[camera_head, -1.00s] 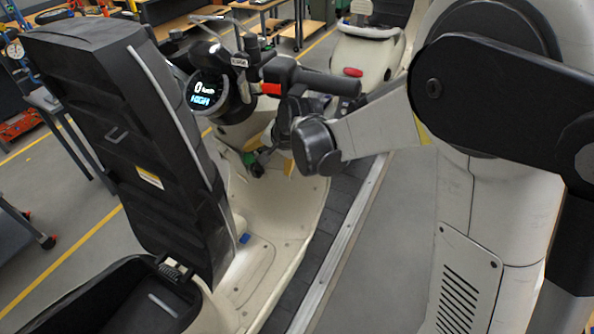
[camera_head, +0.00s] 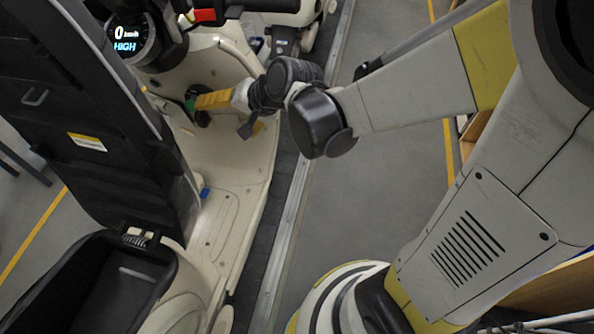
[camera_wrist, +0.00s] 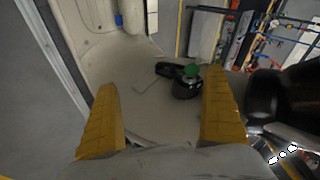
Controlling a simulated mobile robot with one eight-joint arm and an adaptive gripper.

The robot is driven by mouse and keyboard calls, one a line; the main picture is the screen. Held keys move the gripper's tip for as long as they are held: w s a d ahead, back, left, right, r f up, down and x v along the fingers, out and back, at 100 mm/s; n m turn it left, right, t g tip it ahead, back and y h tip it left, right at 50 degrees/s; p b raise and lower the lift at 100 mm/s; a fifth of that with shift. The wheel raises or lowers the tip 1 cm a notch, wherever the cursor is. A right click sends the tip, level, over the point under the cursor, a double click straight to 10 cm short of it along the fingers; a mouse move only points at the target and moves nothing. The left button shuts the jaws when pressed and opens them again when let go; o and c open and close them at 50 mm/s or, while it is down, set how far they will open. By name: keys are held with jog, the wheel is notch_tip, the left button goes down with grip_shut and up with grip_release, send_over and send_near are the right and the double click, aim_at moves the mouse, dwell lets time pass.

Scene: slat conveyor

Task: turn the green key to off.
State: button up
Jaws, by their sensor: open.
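The green key (camera_head: 190,104) sits at a black lock housing on the scooter's cream inner front panel, below the display. In the wrist view the green key (camera_wrist: 191,71) tops the round black lock (camera_wrist: 187,88), between the two yellow fingers and closer to the right one. My gripper (camera_head: 222,117) is open and empty, just right of the key in the head view, with its fingers pointing left. In the wrist view my gripper (camera_wrist: 160,82) has its fingers spread wide. I cannot tell whether a finger touches the key. The key's exact angle is too small to read.
The scooter's display (camera_head: 128,36) reads 0 km/h and HIGH. A red-marked handlebar (camera_head: 204,15) is above. The black raised seat (camera_head: 75,100) stands at left, over an open storage bin (camera_head: 100,285). The conveyor's metal edge (camera_head: 290,215) runs along the right, with open grey floor beyond.

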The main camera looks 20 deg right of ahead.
jog(key=s+d+f+n+h+b, duration=0.2)
jog(key=s+d+f+b, duration=0.3)
jog(key=s+b, duration=0.3)
jog(key=s+d+f+n+h+b, duration=0.3)
jog(key=s+d+f+b, duration=0.3)
jog(key=b, duration=0.5)
notch_tip(320, 180, down, 2)
jog(key=s+n, duration=0.1)
jog(key=s, duration=0.2)
jog(key=shift+f, duration=0.25)
jog(key=p+v, duration=0.6)
jog(key=p, duration=0.3)
jog(key=shift+w+r, duration=0.1)
jog(key=shift+w, duration=0.05)
